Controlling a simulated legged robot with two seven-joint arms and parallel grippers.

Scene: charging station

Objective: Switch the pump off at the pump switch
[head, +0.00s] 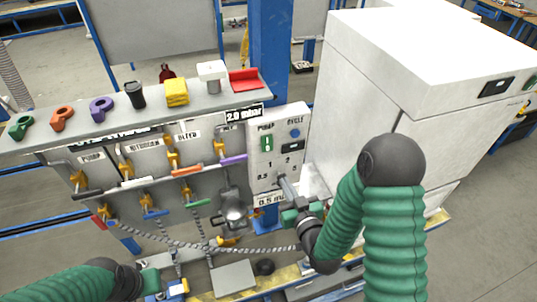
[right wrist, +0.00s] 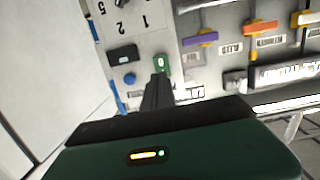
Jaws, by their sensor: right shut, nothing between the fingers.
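The pump switch (head: 267,143) is a green rocker under the PUMP label on the grey control panel (head: 260,174). It also shows in the right wrist view (right wrist: 162,62), green with a pale mark. My right gripper (head: 284,182) is shut and empty, in front of the lower panel in the head view. In the right wrist view its fingertips (right wrist: 158,78) point at the switch and appear just at its edge. Contact cannot be told there; in the head view they look apart. My left gripper (head: 150,281) is at the bottom left; its fingers are unclear.
A blue CYCLE button (head: 295,133) sits right of the switch. A 2.0 mbar display (head: 244,114) is above. Valves with coloured handles (head: 233,160) fill the board to the left. A white cabinet (head: 365,90) stands close on the right. A shelf (head: 150,115) holds several objects.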

